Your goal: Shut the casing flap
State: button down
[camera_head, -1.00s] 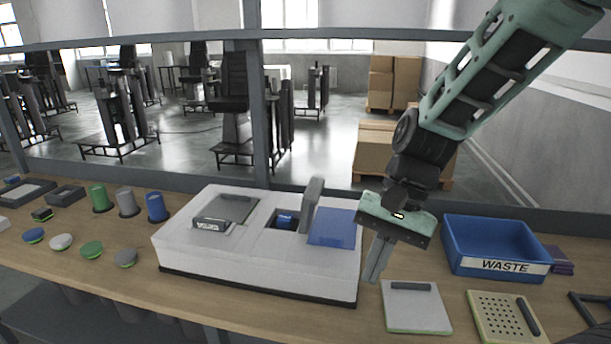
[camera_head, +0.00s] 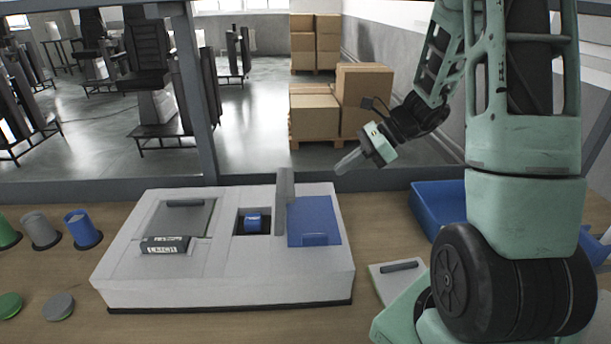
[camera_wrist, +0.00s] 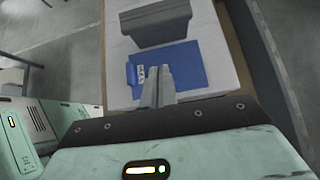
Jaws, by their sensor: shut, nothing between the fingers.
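The white casing (camera_head: 120,240) sits on the bench in the head view. Its grey flap (camera_head: 284,202) stands upright between an open compartment and a flat blue panel (camera_head: 313,212). A blue part (camera_head: 253,222) sits in the open compartment. My gripper (camera_head: 345,164) is shut and empty, up behind and right of the flap, apart from it. In the wrist view, the shut fingers (camera_wrist: 160,75) show in front of the blue panel (camera_wrist: 190,62), with the flap (camera_wrist: 155,26) beyond them. The compartment is hidden there behind the flap.
A grey lid (camera_head: 184,217) covers the casing's left part. The blue bin (camera_head: 438,208) stands to the right, partly behind my arm. Green, grey and blue cylinders (camera_head: 82,229) stand at the left. A frame rail (camera_head: 250,178) runs behind the bench.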

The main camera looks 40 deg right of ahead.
jog(key=w+a+f+p, duration=0.2)
jog(key=w+a+f, duration=0.1)
jog(key=a, duration=0.4)
jog(key=shift+w+a+f+p, duration=0.15)
jog(key=shift+w+f+p, duration=0.15)
jog(key=shift+w, duration=0.6)
jog(key=shift+r, duration=0.15)
